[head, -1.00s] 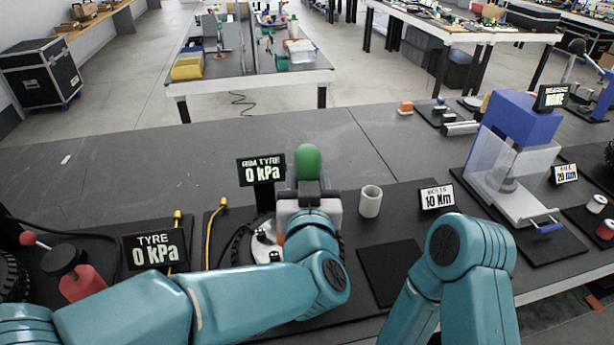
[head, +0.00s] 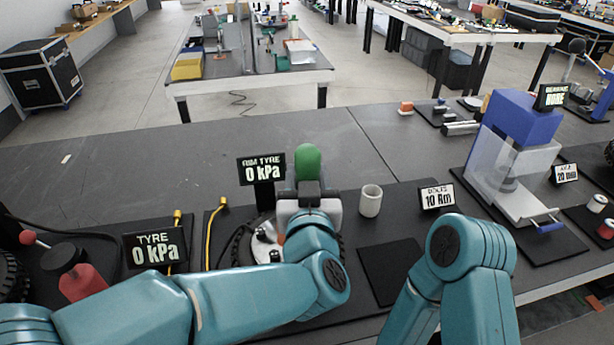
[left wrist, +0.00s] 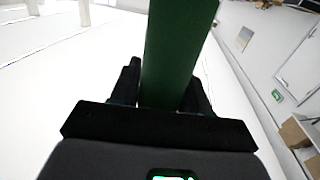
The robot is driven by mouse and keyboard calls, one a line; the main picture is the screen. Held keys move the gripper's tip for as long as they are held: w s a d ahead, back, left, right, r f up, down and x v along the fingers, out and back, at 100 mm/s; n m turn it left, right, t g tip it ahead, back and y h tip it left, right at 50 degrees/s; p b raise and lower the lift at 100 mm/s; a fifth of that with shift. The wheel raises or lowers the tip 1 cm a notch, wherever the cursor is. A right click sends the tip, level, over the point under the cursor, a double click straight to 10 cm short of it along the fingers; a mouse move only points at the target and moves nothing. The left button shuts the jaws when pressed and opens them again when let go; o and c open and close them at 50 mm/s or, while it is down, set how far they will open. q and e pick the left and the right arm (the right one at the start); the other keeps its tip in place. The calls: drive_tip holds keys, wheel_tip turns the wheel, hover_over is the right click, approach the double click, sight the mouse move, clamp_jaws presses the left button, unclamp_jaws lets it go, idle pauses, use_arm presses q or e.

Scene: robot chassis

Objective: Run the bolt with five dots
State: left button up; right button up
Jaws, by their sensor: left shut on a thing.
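My left gripper (head: 308,190) is shut on an upright green-topped tool (head: 309,160) above the wheel. In the left wrist view the tool's dark green body (left wrist: 175,50) stands between the fingers (left wrist: 170,95). The wheel with its pale rim (head: 262,248) lies on the bench, partly hidden behind my left arm and gripper. Several small pale bolt-like heads show on its left side. No dots can be made out at this size, and the tool's lower end is hidden. My right arm shows at the lower right, but its gripper is not in view.
A white cup-like cylinder (head: 370,201) stands right of the gripper, by a sign (head: 437,197) reading "BOLTS 10 Nm". The rim tyre display (head: 262,170) stands behind the wheel. A dark square pad (head: 390,270) lies bare. A blue press (head: 522,125) stands at right.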

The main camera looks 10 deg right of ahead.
sight(308, 153)
use_arm(q)
drive_tip(key=shift+f, duration=0.15)
drive_tip(key=shift+r+p, duration=0.3)
drive_tip(key=shift+p, duration=0.1)
wheel_tip(308, 153, up, 5)
drive_tip(key=p, duration=0.4)
drive_tip(key=shift+r, duration=0.1)
drive_tip(key=shift+d, duration=0.1)
